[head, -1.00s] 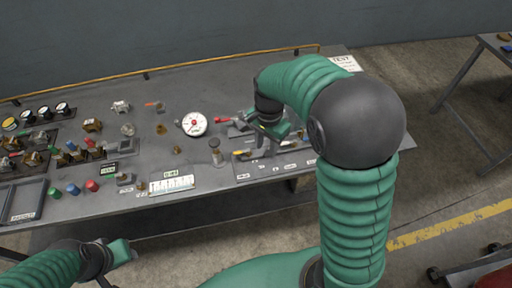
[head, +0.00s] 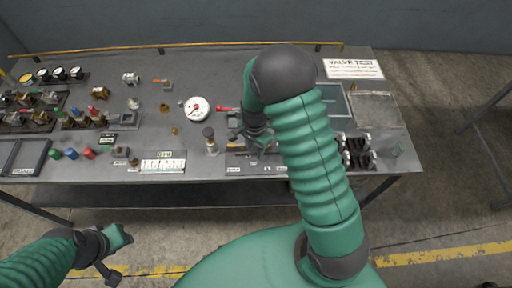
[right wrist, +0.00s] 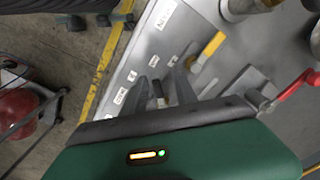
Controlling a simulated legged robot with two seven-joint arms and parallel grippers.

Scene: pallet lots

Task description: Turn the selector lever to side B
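My right gripper (right wrist: 162,88) reaches down over the test bench (head: 60,190), and its fingers are apart in the right wrist view. A small upright lever with a brownish part (right wrist: 158,92) shows between them; I cannot tell whether they touch it. Its side labels are too small to read. In the head view the right gripper (head: 250,138) partly hides this spot. A yellow-handled lever (right wrist: 212,44) lies beside the fingers, and a red-handled lever (right wrist: 298,84) is to the right. My left gripper (head: 115,255) hangs low in front of the bench, away from everything.
A round gauge (head: 197,109) and a metal post (head: 210,140) stand left of the right gripper. Valves and coloured knobs fill the left of the bench. A tray (head: 333,100) and a "VALVE TEST" sign (head: 352,69) are at the right. The floor before the bench is clear.

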